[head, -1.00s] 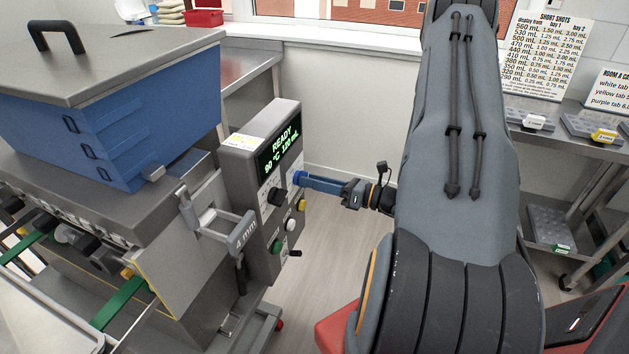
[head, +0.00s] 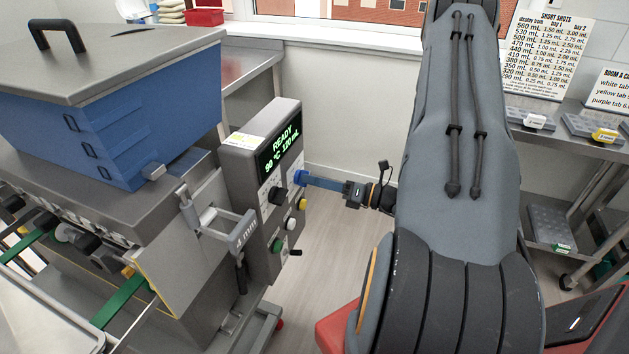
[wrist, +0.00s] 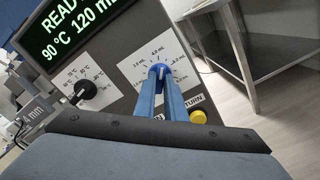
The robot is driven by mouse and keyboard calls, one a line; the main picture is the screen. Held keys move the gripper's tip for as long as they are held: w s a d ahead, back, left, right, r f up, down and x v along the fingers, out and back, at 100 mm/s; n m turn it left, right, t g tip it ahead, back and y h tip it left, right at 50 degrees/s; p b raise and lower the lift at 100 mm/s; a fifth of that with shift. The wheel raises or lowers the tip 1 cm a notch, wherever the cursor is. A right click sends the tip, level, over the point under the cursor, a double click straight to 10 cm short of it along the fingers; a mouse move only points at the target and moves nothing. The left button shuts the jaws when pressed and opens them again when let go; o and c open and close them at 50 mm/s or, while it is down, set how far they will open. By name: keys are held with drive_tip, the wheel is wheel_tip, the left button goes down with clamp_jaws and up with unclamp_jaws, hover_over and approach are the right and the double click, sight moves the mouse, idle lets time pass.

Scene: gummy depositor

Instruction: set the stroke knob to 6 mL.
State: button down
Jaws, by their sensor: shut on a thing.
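The blue stroke knob (wrist: 158,70) is on the front of the grey control panel, amid a white dial with mL marks. It also shows in the head view (head: 299,177). A 4.0 mL mark is above the knob, with lower values to its left and higher ones to its right. A white mark shows on the knob, but I cannot tell its exact setting. My gripper (wrist: 160,76) is shut on the knob, with one blue finger on each side. The display (head: 281,151) reads READY, 90 °C, 120 mL.
A black temperature knob (wrist: 86,90) is left of the dial. A yellow button (wrist: 199,117) is below right. A blue hopper (head: 120,125) stands at the left.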

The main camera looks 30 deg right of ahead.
drive_tip(key=m+p, duration=0.1)
drive_tip(key=m, duration=1.7)
drive_tip(key=shift+m, duration=0.3)
idle(0.4)
drive_tip(key=c, duration=1.8)
unclamp_jaws()
drive_tip(key=shift+b+v, duration=0.85)
drive_tip(key=shift+v, duration=3.05)
